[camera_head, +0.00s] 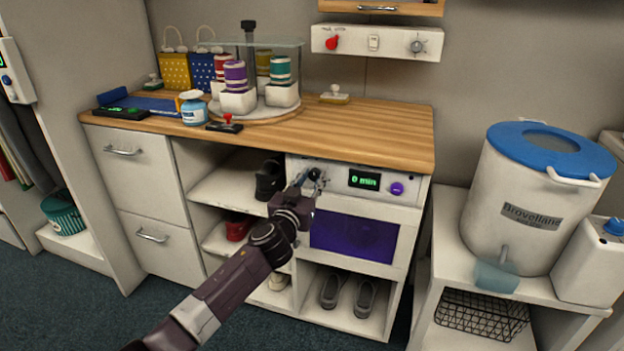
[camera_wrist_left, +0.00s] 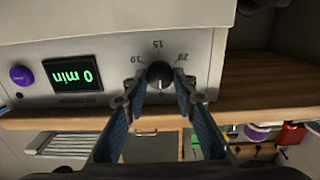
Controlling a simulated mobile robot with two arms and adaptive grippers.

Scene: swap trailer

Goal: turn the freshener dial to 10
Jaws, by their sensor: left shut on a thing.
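The same display (camera_wrist_left: 74,76) shows upside down there. My left gripper (camera_wrist_left: 159,94) is shut on the dial, one finger on each side. In the head view my left gripper (camera_head: 312,181) covers the dial. My right gripper is not in view.
The wooden counter (camera_head: 380,130) overhangs the panel and holds a round stand with spools, a blue jar (camera_head: 194,108) and stamps. Shelves with shoes (camera_head: 270,176) lie left and below. A white drum with a blue lid (camera_head: 535,190) stands at right.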

